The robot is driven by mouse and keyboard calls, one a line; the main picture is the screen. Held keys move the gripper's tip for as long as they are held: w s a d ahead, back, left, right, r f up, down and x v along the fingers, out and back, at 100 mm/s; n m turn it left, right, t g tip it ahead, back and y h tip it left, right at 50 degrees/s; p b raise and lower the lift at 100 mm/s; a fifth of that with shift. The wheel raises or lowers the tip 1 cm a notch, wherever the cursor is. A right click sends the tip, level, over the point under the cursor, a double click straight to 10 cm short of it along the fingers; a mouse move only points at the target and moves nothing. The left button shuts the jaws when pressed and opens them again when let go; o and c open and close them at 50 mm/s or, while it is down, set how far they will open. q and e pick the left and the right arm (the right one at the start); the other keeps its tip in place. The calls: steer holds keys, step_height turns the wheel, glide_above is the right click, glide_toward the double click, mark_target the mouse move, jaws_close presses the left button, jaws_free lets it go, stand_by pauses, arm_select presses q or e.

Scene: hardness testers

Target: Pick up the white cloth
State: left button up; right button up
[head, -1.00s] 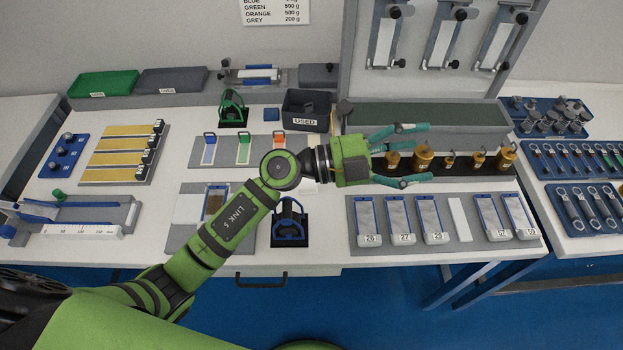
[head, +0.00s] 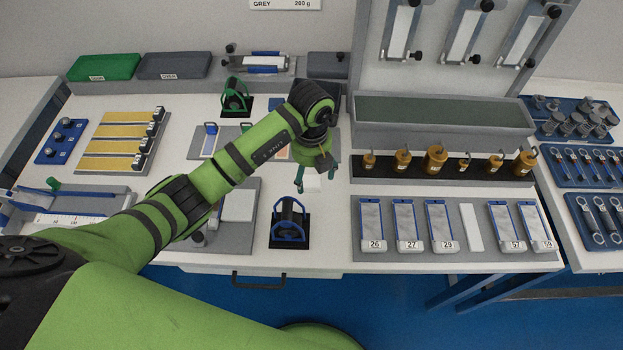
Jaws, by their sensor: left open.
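A small white patch that looks like the white cloth (head: 312,186) lies on the white bench behind the black stand with a blue frame. It is hard to tell from the bench top, and its outline is partly hidden by my gripper. My left gripper (head: 315,183) points down over it with its teal fingers spread apart and nothing seen between them. I cannot tell whether the fingertips touch the cloth. My right gripper is not in view.
The black and blue stand (head: 291,222) is just in front of the gripper. Brass weights (head: 436,160) stand in a row to the right, with numbered blue-framed pieces on a grey mat (head: 380,248) before them. My left arm covers part of the bench's left side.

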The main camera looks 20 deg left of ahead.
mark_target(311, 181)
arm_select(q)
steer(key=shift+f, duration=1.5)
steer(key=c, duration=1)
steer(key=shift+r, duration=0.15)
steer(key=shift+r, duration=0.25)
steer(key=r, duration=0.1)
steer(key=d+r+b, duration=0.1)
steer(key=r, duration=0.1)
steer(key=shift+s+r, duration=0.15)
steer(key=shift+r, duration=0.15)
steer(key=s+d+r, duration=0.1)
steer(key=s+d+r+b, duration=0.1)
steer(key=d, duration=0.1)
steer(key=shift+r, duration=0.15)
steer(key=shift+s+d+r+p, duration=0.15)
steer(key=shift+s+d+r, duration=0.55)
steer(key=shift+d, duration=0.3)
steer(key=shift+s+d+r+p, duration=0.1)
steer(key=shift+s+d+r, duration=0.6)
steer(key=shift+d, duration=0.25)
steer(key=shift+s+d+r+p, duration=0.15)
steer(key=shift+s+d+r, duration=0.4)
steer(key=shift+d+r, duration=0.35)
